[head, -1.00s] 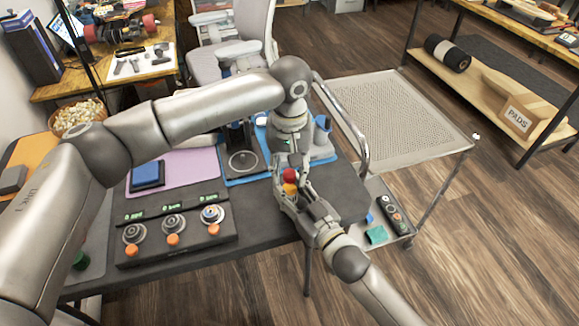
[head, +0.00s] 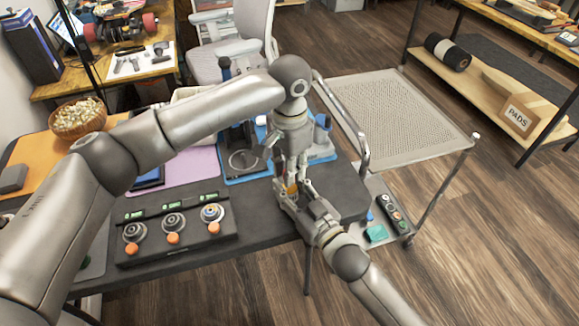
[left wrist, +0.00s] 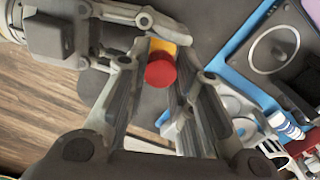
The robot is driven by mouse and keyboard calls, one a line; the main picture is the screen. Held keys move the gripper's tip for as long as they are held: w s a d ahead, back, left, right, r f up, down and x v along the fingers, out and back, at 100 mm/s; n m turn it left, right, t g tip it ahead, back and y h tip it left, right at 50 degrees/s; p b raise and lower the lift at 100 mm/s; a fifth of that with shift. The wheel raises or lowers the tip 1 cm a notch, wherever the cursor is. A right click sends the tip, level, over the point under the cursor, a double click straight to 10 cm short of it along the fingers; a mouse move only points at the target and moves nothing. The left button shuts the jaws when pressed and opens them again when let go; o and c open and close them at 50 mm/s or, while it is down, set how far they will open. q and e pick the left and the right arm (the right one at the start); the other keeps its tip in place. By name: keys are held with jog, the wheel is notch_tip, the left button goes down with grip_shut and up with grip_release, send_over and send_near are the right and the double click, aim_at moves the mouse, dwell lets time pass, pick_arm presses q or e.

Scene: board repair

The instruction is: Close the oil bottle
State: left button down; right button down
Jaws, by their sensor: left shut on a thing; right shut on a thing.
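The oil bottle (head: 292,189) is a small orange-yellow body at the right end of the dark table. My right gripper (head: 291,197) is shut on it from the front. My left gripper (head: 290,174) points down directly above the bottle. In the left wrist view the red cap (left wrist: 160,72) lies between the left gripper's fingers, which are shut on it. Part of the yellow bottle (left wrist: 164,44) shows beside the cap there. The left gripper hides the cap in the head view. I cannot tell whether the cap is fully seated.
A dark panel with dials and orange knobs (head: 174,232) lies left of the grippers. A blue tray with a dark stand (head: 243,160) is behind it. A metal cart rail (head: 352,118) stands close on the right. A basket (head: 78,118) sits at the far left.

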pick_arm(q)
jog(key=m, duration=0.5)
jog(key=c, duration=1.3)
grip_release()
jog(key=shift+o, duration=0.2)
jog(key=shift+r, duration=2.25)
notch_tip(320, 180, up, 4)
jog(key=n, duration=0.5)
jog(key=shift+f+n, duration=0.25)
jog(key=shift+n, duration=0.05)
